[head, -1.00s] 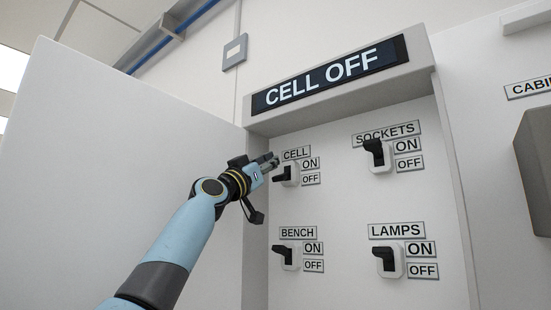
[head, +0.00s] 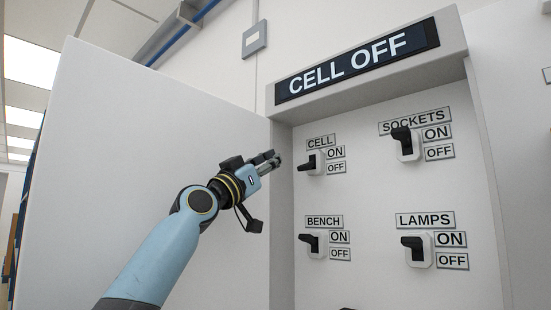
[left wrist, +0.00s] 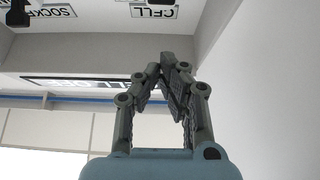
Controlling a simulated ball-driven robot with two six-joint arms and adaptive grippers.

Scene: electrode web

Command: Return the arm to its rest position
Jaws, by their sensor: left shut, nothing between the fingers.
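My left gripper (head: 268,161) is shut and empty, just left of the panel's switches in the head view. It also shows in the left wrist view (left wrist: 172,72), with its fingertips together. The arm reaches up from the lower left. The CELL switch (head: 313,163) is right of the fingertips, with a visible gap in the picture. Its black lever points left. The display (head: 357,62) above reads CELL OFF. My right gripper is not in view.
The SOCKETS switch (head: 407,143), BENCH switch (head: 315,244) and LAMPS switch (head: 418,250) share the recessed panel. The open white cabinet door (head: 150,130) stands behind and left of my arm. A small grey wall box (head: 254,40) is above.

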